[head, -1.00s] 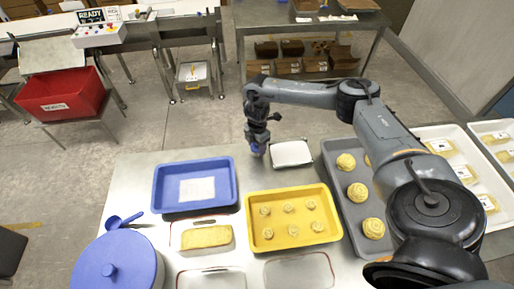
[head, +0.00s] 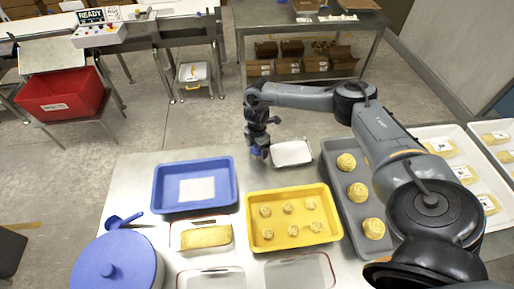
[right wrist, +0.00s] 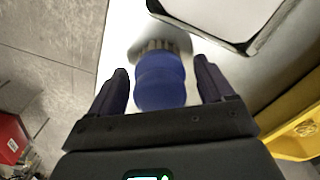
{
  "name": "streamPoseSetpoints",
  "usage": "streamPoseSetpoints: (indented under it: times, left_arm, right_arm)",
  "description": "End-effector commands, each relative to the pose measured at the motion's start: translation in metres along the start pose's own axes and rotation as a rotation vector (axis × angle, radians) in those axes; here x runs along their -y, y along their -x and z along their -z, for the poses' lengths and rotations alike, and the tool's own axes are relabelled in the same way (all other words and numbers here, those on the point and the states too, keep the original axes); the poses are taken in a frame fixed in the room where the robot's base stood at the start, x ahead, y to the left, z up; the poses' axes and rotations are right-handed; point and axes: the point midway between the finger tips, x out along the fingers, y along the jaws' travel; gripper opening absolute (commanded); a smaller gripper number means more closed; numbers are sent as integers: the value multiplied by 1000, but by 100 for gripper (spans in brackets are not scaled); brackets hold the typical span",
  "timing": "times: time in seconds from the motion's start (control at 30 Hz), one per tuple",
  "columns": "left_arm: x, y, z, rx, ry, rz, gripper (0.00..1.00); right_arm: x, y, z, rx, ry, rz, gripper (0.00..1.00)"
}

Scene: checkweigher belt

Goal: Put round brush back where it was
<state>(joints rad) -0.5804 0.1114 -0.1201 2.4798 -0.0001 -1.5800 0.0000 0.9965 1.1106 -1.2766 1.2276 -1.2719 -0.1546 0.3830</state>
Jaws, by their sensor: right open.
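The round brush (right wrist: 160,82) has a blue handle and pale bristles. In the right wrist view it stands between the two dark fingers of my right gripper (right wrist: 162,85), with gaps on both sides. In the head view the brush (head: 255,151) shows as a small blue patch below the right gripper (head: 261,147), at the far edge of the steel table (head: 140,172), left of a white tray. The right gripper is open around the handle. The bristles' contact with the table is hard to make out. My left gripper is not in view.
The white tray (head: 291,153) lies close beside the brush. A blue tray (head: 157,190), a yellow tray with dough pieces (head: 250,243) and a grey tray with buns (head: 333,180) are nearby. A blue lidded pot (head: 115,265) is front left.

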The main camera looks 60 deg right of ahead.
Motion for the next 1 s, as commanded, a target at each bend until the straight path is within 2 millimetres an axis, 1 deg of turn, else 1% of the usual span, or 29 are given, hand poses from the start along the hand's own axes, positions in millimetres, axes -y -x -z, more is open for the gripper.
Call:
streamPoseSetpoints:
  times: [0.17, 0.27, 0.5, 0.6, 0.67, 0.7, 0.83, 1.0]
  left_arm:
    - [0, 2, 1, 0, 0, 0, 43]
    - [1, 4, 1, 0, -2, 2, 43]
    - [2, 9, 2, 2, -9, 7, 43]
    - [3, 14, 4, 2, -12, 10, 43]
    - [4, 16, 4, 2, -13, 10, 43]
    - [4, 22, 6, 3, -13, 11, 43]
    - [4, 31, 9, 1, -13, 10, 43]
    - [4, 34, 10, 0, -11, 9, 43]
  right_arm:
    - [-1, 11, 0, -1, 1, -1, 81]
    - [-1, 25, 0, -1, 0, -3, 81]
    - [-1, 70, 0, -1, 0, -3, 81]
    - [-1, 88, 0, -1, 0, -3, 81]
    - [-1, 97, 0, -1, 0, -2, 81]
    - [-1, 106, 0, -1, 0, -2, 81]
    - [-1, 118, 0, -1, 0, -1, 81]
    - [0, 123, 0, 0, -1, 0, 81]
